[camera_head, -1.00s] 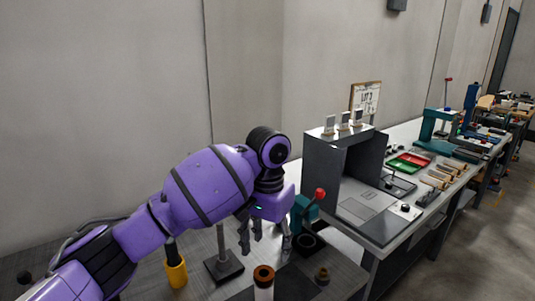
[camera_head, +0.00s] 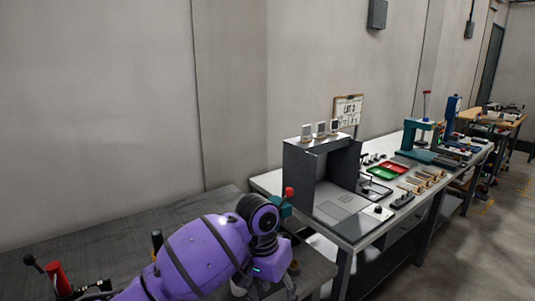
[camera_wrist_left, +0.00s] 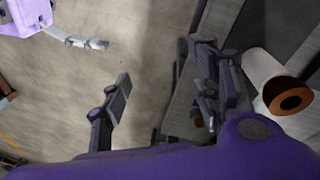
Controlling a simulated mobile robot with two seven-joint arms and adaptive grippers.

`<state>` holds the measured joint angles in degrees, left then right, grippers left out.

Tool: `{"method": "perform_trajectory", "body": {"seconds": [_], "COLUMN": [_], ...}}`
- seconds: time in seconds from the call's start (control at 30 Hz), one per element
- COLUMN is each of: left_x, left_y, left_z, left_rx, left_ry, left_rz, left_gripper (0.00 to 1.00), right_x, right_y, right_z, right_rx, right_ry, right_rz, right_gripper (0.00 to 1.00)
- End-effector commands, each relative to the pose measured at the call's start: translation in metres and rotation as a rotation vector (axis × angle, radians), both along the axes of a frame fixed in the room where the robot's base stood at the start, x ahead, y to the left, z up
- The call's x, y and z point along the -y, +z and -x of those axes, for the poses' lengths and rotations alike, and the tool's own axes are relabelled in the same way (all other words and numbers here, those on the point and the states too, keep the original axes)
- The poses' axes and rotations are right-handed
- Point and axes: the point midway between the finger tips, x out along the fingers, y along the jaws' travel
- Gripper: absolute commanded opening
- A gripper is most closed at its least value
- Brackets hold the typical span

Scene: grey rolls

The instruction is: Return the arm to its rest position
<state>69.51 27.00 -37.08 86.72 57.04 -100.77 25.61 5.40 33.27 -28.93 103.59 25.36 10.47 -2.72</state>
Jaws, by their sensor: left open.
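My left arm (camera_head: 200,255) is purple and comes in from the bottom left of the head view. It reaches low over the near end of the grey bench. Its left gripper (camera_head: 270,288) is at the bottom edge, partly cut off. In the left wrist view the left gripper (camera_wrist_left: 157,65) has its two dark fingers spread, with nothing between them. A white roll with a brown core (camera_wrist_left: 290,96) stands right of the fingers, apart from them. A pale purple part with a grey finger (camera_wrist_left: 80,40) at the top left seems to be my right gripper; its opening cannot be judged.
The grey bench (camera_head: 110,235) has free room along the wall. A dark box-like machine (camera_head: 325,175) stands beyond the arm, near a teal part with a red knob (camera_head: 289,191). A red-handled item (camera_head: 58,278) is at the bottom left.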

Motion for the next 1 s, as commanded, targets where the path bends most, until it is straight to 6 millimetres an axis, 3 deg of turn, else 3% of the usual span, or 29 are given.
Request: {"method": "perform_trajectory", "body": {"seconds": [0.03, 0.3, 0.47, 0.73, 1.0], "left_x": [0.003, 0.011, 0.000, -0.055, -0.144], "left_y": [-0.020, -0.123, -0.173, -0.231, -0.253], "left_z": [0.009, 0.057, 0.093, 0.169, 0.270], "left_rx": [-0.002, 0.076, 0.160, 0.343, 0.542], "left_ry": [0.004, 0.091, 0.182, 0.359, 0.491], "left_rz": [0.034, 0.242, 0.333, 0.366, 0.234], "left_gripper": [0.57, 0.57, 0.57, 0.57, 0.57], "right_x": [0.001, 0.013, 0.026, 0.053, 0.087], "right_y": [-0.003, -0.034, -0.053, -0.084, -0.111], "right_z": [0.006, 0.045, 0.072, 0.126, 0.190], "right_rx": [-0.018, -0.145, -0.234, -0.396, -0.573], "right_ry": [-0.013, -0.101, -0.167, -0.288, -0.419], "right_rz": [0.002, 0.045, 0.075, 0.136, 0.201], "right_gripper": [0.60, 0.60, 0.60, 0.60, 0.60]}}
